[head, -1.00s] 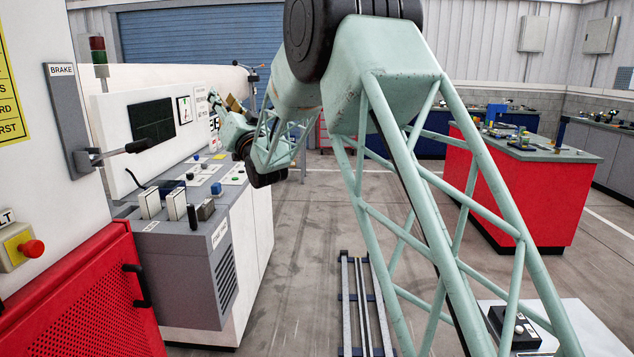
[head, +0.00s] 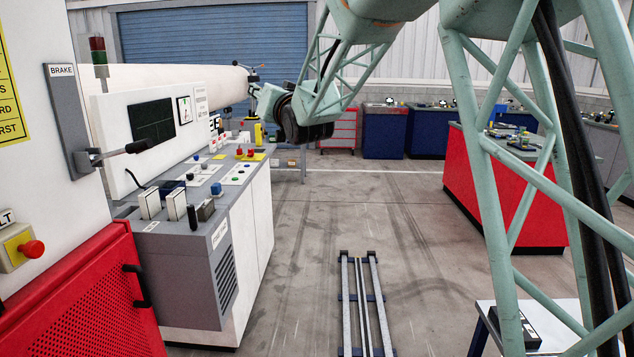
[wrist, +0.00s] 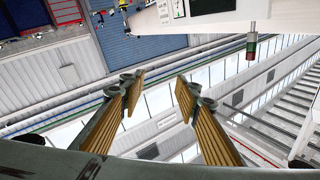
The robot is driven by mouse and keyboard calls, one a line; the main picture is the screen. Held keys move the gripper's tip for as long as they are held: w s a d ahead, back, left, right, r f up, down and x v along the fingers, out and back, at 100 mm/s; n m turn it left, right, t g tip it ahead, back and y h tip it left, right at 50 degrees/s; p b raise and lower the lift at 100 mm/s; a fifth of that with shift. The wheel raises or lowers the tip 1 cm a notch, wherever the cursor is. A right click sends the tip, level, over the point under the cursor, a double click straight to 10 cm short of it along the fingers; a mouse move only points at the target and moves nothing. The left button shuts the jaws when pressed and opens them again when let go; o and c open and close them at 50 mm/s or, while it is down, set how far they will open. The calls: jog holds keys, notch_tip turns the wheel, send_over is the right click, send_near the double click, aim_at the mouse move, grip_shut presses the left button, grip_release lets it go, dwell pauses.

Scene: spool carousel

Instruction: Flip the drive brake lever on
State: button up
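The brake lever (head: 122,149) is at the left of the head view, on a grey plate (head: 70,115) labelled BRAKE on a white cabinet. Its bar sticks out to the right, tilted slightly up, and ends in a black handle. Nothing touches it. My gripper (wrist: 155,98) shows in the wrist view with its two yellow-padded fingers spread and nothing between them. In the head view my arm's end is near the far end of the console, well to the right of the lever; the fingers are hard to make out there. The lever does not show in the wrist view.
A grey-and-white console (head: 205,235) with switches and buttons stands beyond the lever. A red-green signal lamp (head: 98,55) rises above it and also shows in the wrist view (wrist: 252,42). A red perforated guard (head: 85,300) is below the lever. The floor at centre is open around rails (head: 343,300).

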jog(key=s+d+f+m+g+h, duration=0.1)
jog(key=s+d+f+g+h, duration=0.25)
jog(key=s+d, duration=1.05)
jog(key=s+d+f+g+h, duration=0.3)
jog(key=s+d+f, duration=0.2)
jog(key=s+d, duration=0.85)
jog(key=s+d+f+g, duration=0.2)
jog(key=s+f, duration=0.3)
jog(key=s, duration=0.9)
jog(key=s+d+f+g+h, duration=0.1)
jog(key=s+d+f, duration=0.3)
jog(key=s, duration=1.1)
jog(key=s+d+f+g, duration=0.3)
jog(key=s+f, duration=0.3)
jog(key=s, duration=0.9)
jog(key=shift+s+g, duration=0.2)
jog(key=shift+g, duration=0.35)
